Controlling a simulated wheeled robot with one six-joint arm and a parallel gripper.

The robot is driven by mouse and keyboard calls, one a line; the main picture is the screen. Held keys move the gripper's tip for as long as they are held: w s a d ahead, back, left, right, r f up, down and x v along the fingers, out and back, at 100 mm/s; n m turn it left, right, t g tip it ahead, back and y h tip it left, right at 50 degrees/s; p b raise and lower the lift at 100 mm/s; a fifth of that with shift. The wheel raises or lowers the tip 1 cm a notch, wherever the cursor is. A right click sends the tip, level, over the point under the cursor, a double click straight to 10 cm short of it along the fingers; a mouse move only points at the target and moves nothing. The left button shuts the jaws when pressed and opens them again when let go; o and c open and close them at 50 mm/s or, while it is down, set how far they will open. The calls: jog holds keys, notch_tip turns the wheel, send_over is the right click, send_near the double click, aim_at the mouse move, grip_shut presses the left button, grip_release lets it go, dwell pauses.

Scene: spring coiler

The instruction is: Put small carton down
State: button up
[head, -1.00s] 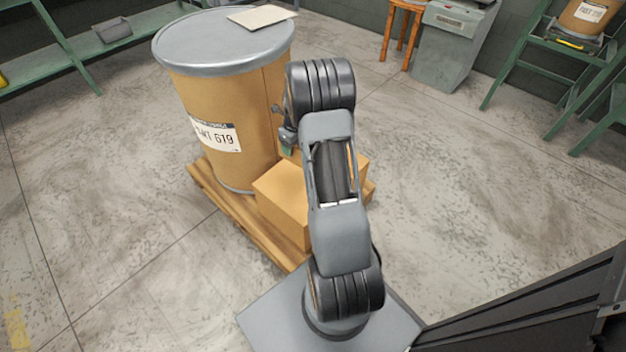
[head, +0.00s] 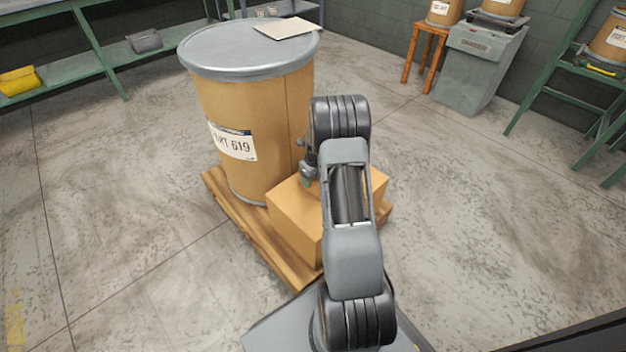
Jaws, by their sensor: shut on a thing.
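My gripper (head: 307,176) is shut on the small carton, just left of my forearm. My arm and wrist hide most of the fingers and the held carton, so its outline cannot be made out. The gripper is low over a tan carton (head: 293,212), which sits on the wooden pallet (head: 240,228) beside the drum. My arm covers the middle of that tan carton, and its right part shows past the arm. Whether the held carton touches its top cannot be told.
A big brown drum (head: 270,125) with a grey lid stands on the pallet, close left of my gripper. A flat board (head: 288,28) lies on its lid. A grey cabinet (head: 478,70), a stool (head: 428,55) and green steps (head: 548,90) stand behind right. The floor on the right is clear.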

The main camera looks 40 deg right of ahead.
jog(key=shift+f, duration=0.2)
jog(key=o, duration=1.4)
jog(key=r+p, duration=0.1)
jog(key=r, duration=0.3)
jog(key=s+r+p, duration=0.1)
jog(key=r+p, duration=0.1)
jog(key=r, duration=0.2)
jog(key=r+p, duration=0.1)
jog(key=r, duration=0.3)
jog(key=shift+s, duration=0.2)
jog(key=s+a+r+n, duration=0.3)
jog(key=a+r+n, duration=0.35)
jog(key=n, duration=0.25)
jog(key=s+a+r+n, duration=0.4)
jog(key=a+r+n, duration=0.2)
jog(key=a+n, duration=0.2)
jog(key=s+a+r+n, duration=0.1)
jog(key=s+a+n, duration=0.3)
jog(key=s+n, duration=0.2)
jog(key=s+a+r+n+t, duration=0.1)
jog(key=s+a+n, duration=0.3)
jog(key=n, duration=0.7)
jog(key=shift+s+r, duration=0.25)
jog(key=shift+s, duration=0.7)
